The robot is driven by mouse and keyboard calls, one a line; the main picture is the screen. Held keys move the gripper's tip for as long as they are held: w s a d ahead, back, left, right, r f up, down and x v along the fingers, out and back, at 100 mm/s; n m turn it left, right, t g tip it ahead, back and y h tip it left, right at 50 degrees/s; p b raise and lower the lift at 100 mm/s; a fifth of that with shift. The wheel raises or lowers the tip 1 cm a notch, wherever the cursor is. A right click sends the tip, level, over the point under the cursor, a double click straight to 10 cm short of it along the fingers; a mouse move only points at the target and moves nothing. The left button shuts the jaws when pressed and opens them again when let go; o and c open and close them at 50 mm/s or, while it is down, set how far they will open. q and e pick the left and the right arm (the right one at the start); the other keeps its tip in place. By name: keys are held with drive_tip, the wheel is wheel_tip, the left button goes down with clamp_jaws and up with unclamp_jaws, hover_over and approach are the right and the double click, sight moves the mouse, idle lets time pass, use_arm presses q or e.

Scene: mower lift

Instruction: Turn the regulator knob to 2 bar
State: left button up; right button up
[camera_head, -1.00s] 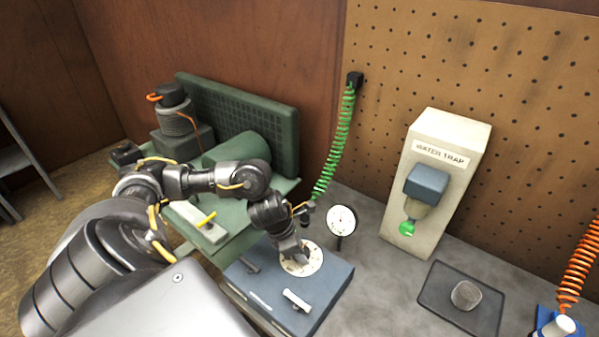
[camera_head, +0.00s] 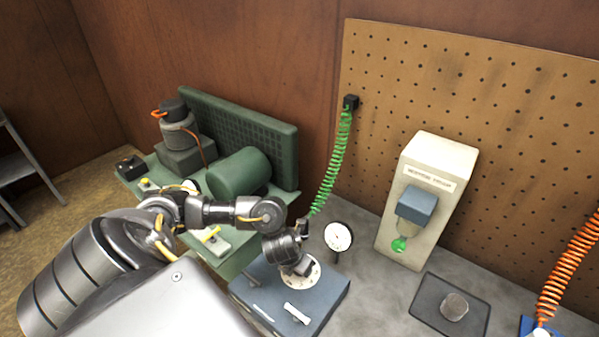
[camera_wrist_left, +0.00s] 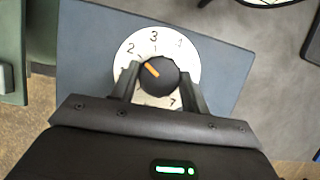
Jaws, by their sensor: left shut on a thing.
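The black regulator knob (camera_wrist_left: 159,76) sits on a white numbered dial (camera_wrist_left: 190,60), with an orange pointer (camera_wrist_left: 152,69) aimed up-left toward the 2. In the wrist view, my left gripper (camera_wrist_left: 160,84) has a finger on either side of the knob and is shut on it. In the head view, my left gripper (camera_head: 295,267) comes down over the dial (camera_head: 313,275) and hides the knob. The dial lies on a blue box (camera_head: 328,290). A round white gauge (camera_head: 338,237) stands just behind it; its reading is too small to tell. My right gripper is not in view.
A green compressor (camera_head: 240,172) is at left, with a green coiled hose (camera_head: 331,170) behind. The cream water trap (camera_head: 425,180) and a dark tray (camera_head: 425,303) with a grey knob (camera_head: 455,305) stand right.

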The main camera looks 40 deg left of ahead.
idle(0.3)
use_arm(q)
drive_tip(key=o, duration=1)
drive_tip(key=shift+c, duration=0.2)
drive_tip(key=p+v, duration=0.3)
drive_tip(key=v, duration=0.7)
drive_tip(key=shift+s+r, duration=0.2)
drive_tip(key=shift+r, duration=0.15)
drive_tip(key=shift+d, duration=0.1)
